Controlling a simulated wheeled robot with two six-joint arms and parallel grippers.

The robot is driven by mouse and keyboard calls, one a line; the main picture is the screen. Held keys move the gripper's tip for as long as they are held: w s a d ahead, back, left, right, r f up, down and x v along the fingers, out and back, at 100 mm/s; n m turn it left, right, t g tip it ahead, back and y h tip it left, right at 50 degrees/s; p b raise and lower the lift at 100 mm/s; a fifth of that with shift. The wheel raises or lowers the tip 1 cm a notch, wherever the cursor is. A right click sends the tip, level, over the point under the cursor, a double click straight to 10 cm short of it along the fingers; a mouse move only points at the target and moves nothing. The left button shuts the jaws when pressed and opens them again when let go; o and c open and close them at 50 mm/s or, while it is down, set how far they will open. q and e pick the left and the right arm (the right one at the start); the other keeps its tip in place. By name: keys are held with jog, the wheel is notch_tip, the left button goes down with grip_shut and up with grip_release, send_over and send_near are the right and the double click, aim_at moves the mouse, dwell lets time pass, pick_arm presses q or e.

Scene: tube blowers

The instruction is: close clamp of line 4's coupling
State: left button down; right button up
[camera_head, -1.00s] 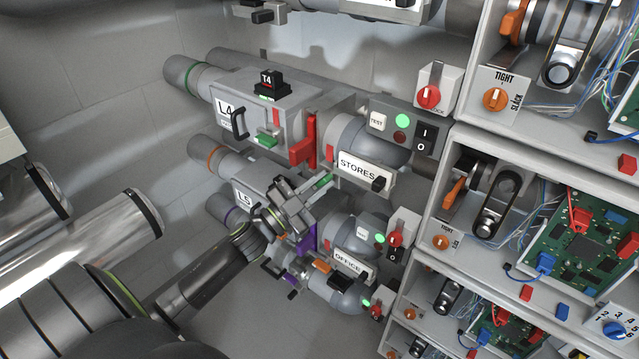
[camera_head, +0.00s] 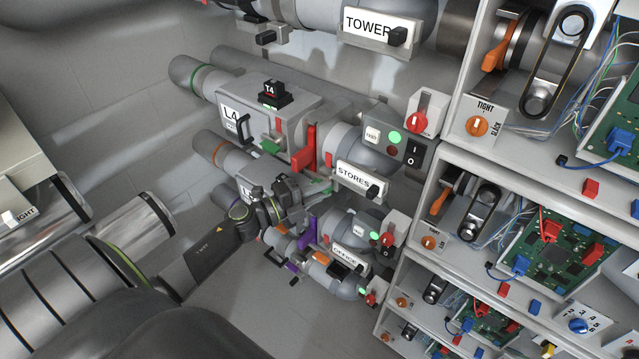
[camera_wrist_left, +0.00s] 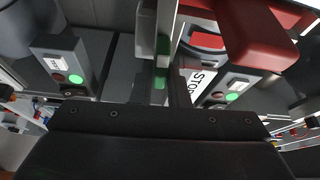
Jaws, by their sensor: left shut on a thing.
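Line 4's box (camera_head: 252,112) carries the L4 plate and a black T4 block on top. At its right end, the coupling has a red clamp lever (camera_head: 306,150), which stands out from the pipe. The red clamp also shows large in the left wrist view (camera_wrist_left: 258,32). My left gripper (camera_head: 308,189) is below the red lever, in front of line 5. It is shut on a narrow green piece (camera_wrist_left: 161,62), seen between its fingers in the wrist view. What that piece belongs to is partly hidden. My right gripper is out of view.
The STORES label (camera_head: 356,177) is just right of my gripper. Line 5's purple clamp (camera_head: 306,232) and the OFFICE label (camera_head: 350,260) are below it. The TOWER pipe (camera_head: 310,12) runs above. Shelves with circuit boards (camera_head: 545,250) fill the right side.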

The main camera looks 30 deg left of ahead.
pick_arm(q)
jog(key=shift+m+p, duration=0.3)
jog(key=shift+m, duration=0.1)
jog(key=shift+f, duration=0.15)
jog(key=c, duration=1.5)
grip_release()
jog(key=shift+o, duration=0.2)
jog(key=b+v, duration=0.2)
jog(key=v, duration=1.5)
jog(key=shift+s+r+b, duration=0.25)
jog(key=shift+r+b, duration=0.15)
